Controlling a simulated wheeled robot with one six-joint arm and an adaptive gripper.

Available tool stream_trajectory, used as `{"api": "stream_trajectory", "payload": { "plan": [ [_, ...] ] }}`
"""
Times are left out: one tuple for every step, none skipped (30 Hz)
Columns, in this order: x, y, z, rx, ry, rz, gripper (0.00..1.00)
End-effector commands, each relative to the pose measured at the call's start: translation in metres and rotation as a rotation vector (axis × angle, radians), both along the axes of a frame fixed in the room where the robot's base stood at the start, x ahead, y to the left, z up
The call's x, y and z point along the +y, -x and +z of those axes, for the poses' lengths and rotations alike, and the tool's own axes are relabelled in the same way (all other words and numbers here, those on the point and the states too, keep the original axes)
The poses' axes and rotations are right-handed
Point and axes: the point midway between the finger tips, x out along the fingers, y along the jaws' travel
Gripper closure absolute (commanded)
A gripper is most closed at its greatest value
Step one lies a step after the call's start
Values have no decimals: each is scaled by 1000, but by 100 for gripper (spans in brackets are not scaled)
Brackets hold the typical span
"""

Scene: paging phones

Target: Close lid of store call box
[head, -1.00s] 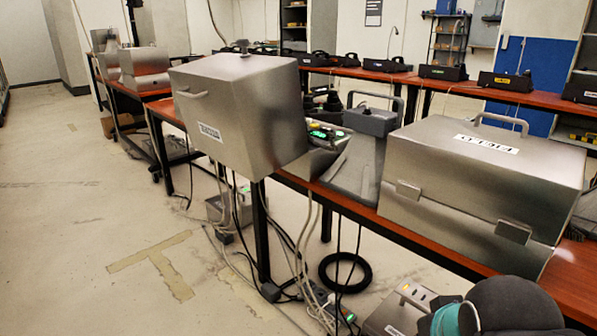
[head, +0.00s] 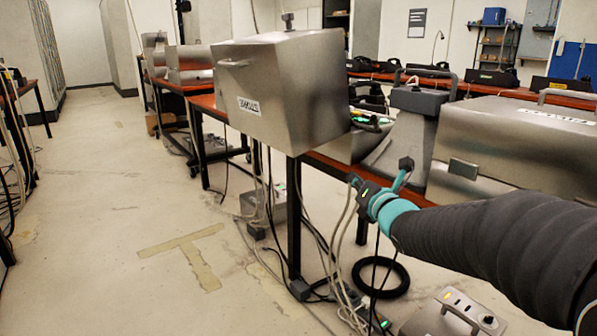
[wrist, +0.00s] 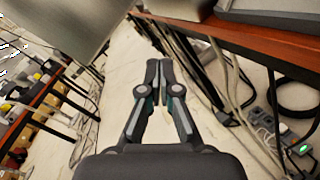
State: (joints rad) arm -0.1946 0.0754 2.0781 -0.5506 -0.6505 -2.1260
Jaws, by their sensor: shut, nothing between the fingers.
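The store call box appears to be the metal box in the middle with its lid (head: 283,85) swung up. The lid has a handle and a small white label too small to read surely. Its open base (head: 345,146) shows green-lit controls to the right. My gripper (head: 358,184) is in front of and below the lid's right side, apart from it, with nothing held. In the wrist view my gripper (wrist: 158,70) has its fingers together. There a broad grey metal surface (wrist: 60,30), likely the lid, fills the upper left.
A closed metal box (head: 525,145) stands at right, beside a grey stand (head: 405,135). The red-brown tabletop edge (head: 335,163) and hanging cables (head: 330,215) are near my arm. A coiled black hose (head: 381,277) lies on the floor. Floor at left is clear.

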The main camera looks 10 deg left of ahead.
Motion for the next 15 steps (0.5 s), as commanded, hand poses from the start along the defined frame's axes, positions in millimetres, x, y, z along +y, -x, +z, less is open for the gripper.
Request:
{"api": "stream_trajectory", "payload": {
  "plan": [
    [20, -7, -17, -91, 78, 61, 100],
    [31, -9, -21, -151, 123, 92, 100],
    [44, -11, -26, -230, 179, 131, 100],
    [53, -12, -29, -287, 215, 157, 100],
    [61, -12, -32, -342, 247, 181, 100],
    [71, -12, -37, -406, 285, 206, 100],
    [77, -12, -39, -452, 309, 223, 100],
    [83, -11, -42, -493, 330, 237, 100],
    [89, -10, -45, -541, 353, 251, 100],
    [93, -10, -46, -571, 367, 262, 100],
    [96, -9, -47, -598, 378, 268, 100],
    [100, -8, -49, -625, 389, 275, 100],
    [102, -8, -49, -640, 395, 279, 100],
    [104, -8, -49, -652, 400, 282, 100],
    [106, -8, -49, -663, 405, 284, 100]
  ]
}}
